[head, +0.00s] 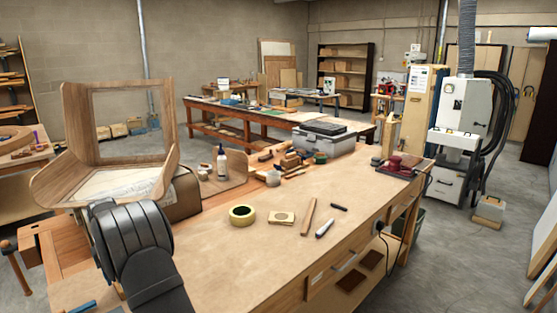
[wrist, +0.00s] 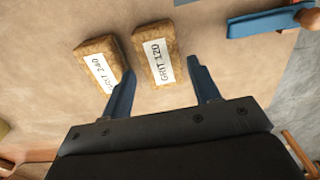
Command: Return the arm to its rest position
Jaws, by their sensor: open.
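My gripper (wrist: 162,82) is open in the wrist view, its two dark blue fingers spread apart with nothing held. Two cork-coloured sanding blocks lie on the bench top beyond the fingers. The block marked GRIT 120 (wrist: 153,56) lies in line with the gap. The block marked GRIT 240 (wrist: 100,66) lies to its left, and the left fingertip shows close against its edge. I cannot tell whether they touch. In the head view my dark arm fills the lower left at the bench's near end; the gripper itself is out of that view.
The workbench (head: 270,238) holds a bent-wood piece (head: 160,95) at left, close to my arm. A blue clamp-like tool (wrist: 265,23) lies at upper right in the wrist view.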

